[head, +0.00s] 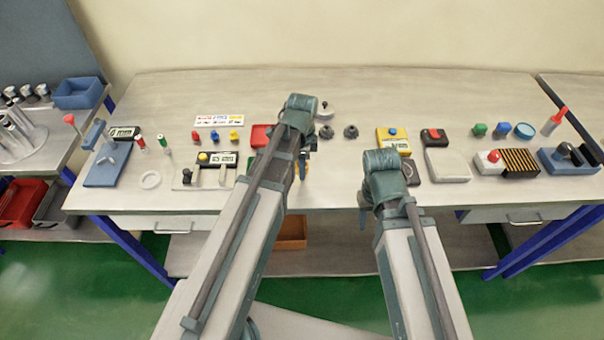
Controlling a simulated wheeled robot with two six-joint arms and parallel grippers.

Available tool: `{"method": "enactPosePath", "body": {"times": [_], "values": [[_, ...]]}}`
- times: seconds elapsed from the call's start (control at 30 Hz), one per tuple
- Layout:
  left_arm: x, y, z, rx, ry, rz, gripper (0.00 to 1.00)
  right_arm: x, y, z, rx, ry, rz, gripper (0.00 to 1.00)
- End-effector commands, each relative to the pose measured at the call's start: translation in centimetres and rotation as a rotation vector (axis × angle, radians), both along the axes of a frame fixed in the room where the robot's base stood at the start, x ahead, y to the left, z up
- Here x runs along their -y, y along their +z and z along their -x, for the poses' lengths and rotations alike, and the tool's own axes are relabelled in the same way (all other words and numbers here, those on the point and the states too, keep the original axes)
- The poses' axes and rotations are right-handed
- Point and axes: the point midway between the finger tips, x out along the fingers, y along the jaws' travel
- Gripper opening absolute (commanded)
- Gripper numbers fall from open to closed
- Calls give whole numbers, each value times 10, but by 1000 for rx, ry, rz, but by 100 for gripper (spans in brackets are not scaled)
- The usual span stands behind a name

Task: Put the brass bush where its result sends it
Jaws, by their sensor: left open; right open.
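I cannot pick out the brass bush for certain. A small yellow-brass patch (306,168) shows beside the fingers of my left gripper (302,172), too small and too covered to name. My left gripper points down over the middle of the bench, open. My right gripper (362,212) hangs at the bench's front edge, open, mostly hidden behind its own wrist. No result is legible.
A card with coloured labels (219,121) lies at the back left. A red tray (261,135) is partly behind my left arm. A pale pad (447,165), a black-and-yellow striped block (520,162) and a blue fixture (566,160) stand right. The bench's back strip is mostly clear.

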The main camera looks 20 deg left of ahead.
Motion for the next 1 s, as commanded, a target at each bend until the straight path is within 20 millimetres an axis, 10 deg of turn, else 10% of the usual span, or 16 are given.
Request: {"method": "enactPosePath", "body": {"times": [0.37,0.6,1.0], "values": [[0,-12,0,0,0,0,39,0,-12,0,0,0,0,50],[0,-12,0,0,0,0,0,0,-12,0,0,0,0,50],[0,-12,0,0,0,0,0,0,-12,0,0,0,0,50]]}}
